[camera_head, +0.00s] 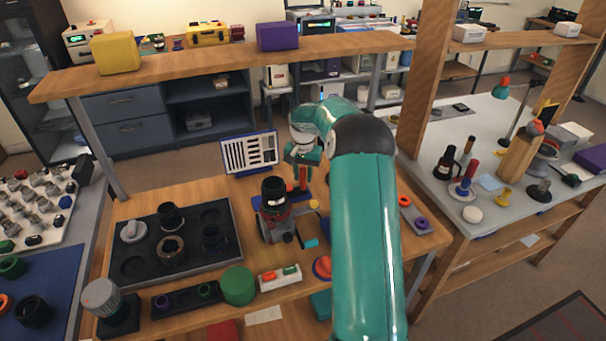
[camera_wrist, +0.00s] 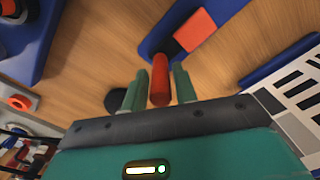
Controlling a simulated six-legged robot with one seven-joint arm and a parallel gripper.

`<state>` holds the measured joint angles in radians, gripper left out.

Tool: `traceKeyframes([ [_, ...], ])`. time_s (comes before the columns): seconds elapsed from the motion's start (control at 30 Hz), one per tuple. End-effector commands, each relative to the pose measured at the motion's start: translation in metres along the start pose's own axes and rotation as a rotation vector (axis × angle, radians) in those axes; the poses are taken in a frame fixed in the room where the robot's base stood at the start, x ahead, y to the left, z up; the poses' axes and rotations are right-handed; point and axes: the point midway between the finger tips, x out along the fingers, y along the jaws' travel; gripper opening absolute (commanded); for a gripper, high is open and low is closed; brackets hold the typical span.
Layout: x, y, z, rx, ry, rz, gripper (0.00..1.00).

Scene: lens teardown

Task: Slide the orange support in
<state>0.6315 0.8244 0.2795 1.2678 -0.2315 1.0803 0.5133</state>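My gripper (camera_wrist: 160,72) points down over the workbench with its two green fingers on either side of an upright orange-red post (camera_wrist: 160,80). A narrow gap shows between the post and each finger, so the fingers look open around it. The post's far end meets a blue piece (camera_wrist: 152,42) that carries a flat orange block (camera_wrist: 195,31). I cannot tell which orange part is the support. In the head view the post (camera_head: 303,175) shows below my gripper, just right of a dark lens (camera_head: 274,191) on a stand. My arm hides the bench to the right.
A dark parts tray (camera_head: 225,262) lies left of the lens stand. A green cylinder (camera_head: 238,285) and a small white holder (camera_head: 280,277) stand in front. A grey tray (camera_head: 424,222) with rings lies to the right.

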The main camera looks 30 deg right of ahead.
Motion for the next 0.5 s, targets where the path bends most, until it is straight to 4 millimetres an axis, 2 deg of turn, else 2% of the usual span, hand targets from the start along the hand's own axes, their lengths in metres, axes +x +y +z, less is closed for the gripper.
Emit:
traceKeyframes([
  [0.03,0.000,0.000,0.000,0.000,0.000,0.000,0.18],
  [0.13,0.000,0.000,0.000,0.000,0.000,0.000,0.00],
  [0.37,0.000,-0.004,0.003,-0.002,0.000,0.001,0.00],
  [0.5,-0.001,-0.026,0.016,-0.006,0.001,0.001,0.00],
])
